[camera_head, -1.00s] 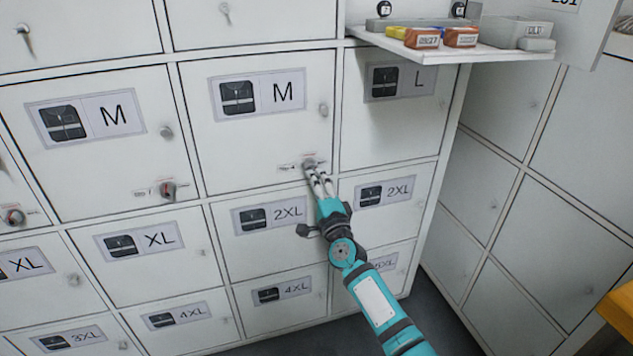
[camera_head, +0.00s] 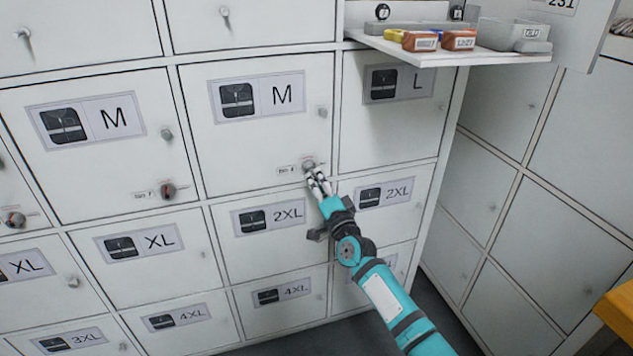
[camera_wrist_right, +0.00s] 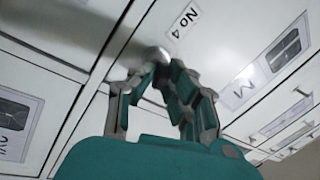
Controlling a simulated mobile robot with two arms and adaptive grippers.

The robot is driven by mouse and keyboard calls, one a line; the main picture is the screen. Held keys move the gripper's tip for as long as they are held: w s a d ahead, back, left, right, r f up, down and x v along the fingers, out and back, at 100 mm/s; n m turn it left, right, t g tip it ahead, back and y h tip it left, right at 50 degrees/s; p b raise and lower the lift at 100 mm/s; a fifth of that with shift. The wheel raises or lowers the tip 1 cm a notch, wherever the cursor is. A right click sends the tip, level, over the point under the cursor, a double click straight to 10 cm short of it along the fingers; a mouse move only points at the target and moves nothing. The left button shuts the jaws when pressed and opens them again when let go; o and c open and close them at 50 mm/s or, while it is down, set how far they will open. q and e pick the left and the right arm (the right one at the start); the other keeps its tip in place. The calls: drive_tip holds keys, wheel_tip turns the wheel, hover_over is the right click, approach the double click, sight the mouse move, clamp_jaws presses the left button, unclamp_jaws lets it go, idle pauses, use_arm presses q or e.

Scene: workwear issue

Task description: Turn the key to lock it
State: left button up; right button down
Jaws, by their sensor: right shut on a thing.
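The lock with its key (camera_head: 309,166) sits at the lower right of the middle M locker door (camera_head: 262,140), beside a small label. My right gripper (camera_head: 316,178) reaches it from below and is shut on the key. In the right wrist view the fingers (camera_wrist_right: 160,68) close around a rounded grey metal part (camera_wrist_right: 150,58), next to a label reading "No 4" (camera_wrist_right: 185,24). The fingers hide most of the key, so I cannot tell its angle. The locker door looks closed. My left gripper is not in view.
Another lock with a key (camera_head: 168,190) sits on the left M door (camera_head: 95,170). An open shelf (camera_head: 440,52) with small boxes juts out at the upper right. A yellow-orange edge (camera_head: 618,310) shows at the lower right.

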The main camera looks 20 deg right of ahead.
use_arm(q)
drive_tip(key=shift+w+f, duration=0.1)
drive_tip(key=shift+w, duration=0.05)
use_arm(e)
drive_tip(key=shift+d+r, duration=0.1)
drive_tip(key=shift+r, duration=0.15)
